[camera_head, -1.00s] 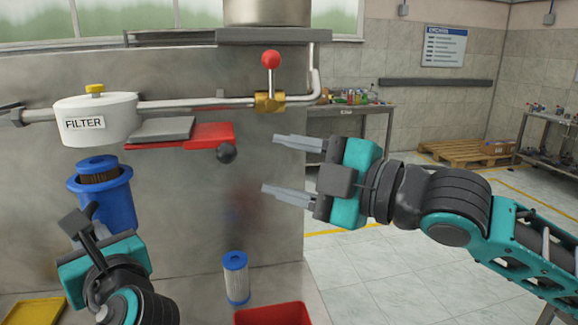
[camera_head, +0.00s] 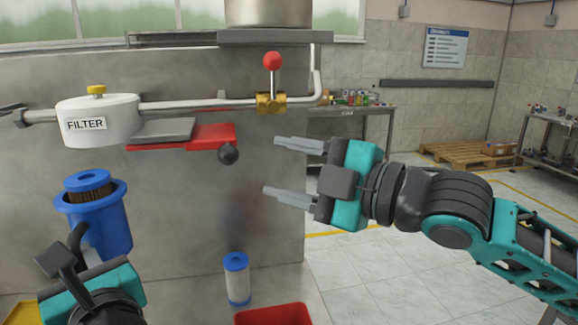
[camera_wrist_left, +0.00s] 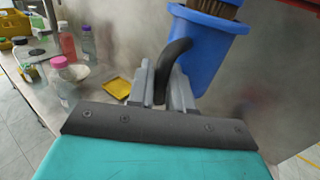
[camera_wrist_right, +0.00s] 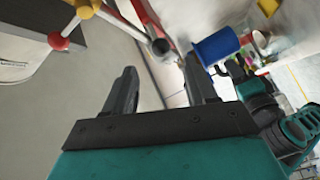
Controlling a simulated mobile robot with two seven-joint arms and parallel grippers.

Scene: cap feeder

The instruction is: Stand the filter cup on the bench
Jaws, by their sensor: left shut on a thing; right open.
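The filter cup (camera_head: 112,228) is blue and upright, with a brown, blue-topped cartridge inside. It hangs in the air below the white filter head (camera_head: 98,122), apart from it. My left gripper (camera_head: 80,244) is shut on the cup's dark curved handle, which shows between the fingers in the left wrist view (camera_wrist_left: 172,62). The cup also shows in the right wrist view (camera_wrist_right: 216,47). The bench (camera_head: 200,290) lies below the cup; the gap between them cannot be told. My right gripper (camera_head: 271,165) is open and empty, to the right, in front of the steel panel's edge.
A white cartridge with a blue cap (camera_head: 237,280) stands on the bench. A red bin (camera_head: 272,315) is at the front, and a yellow tray (camera_wrist_left: 117,87) lies left of the cup. Bottles (camera_wrist_left: 67,40) stand farther left. A red-handled valve (camera_head: 271,85) sits on the pipe.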

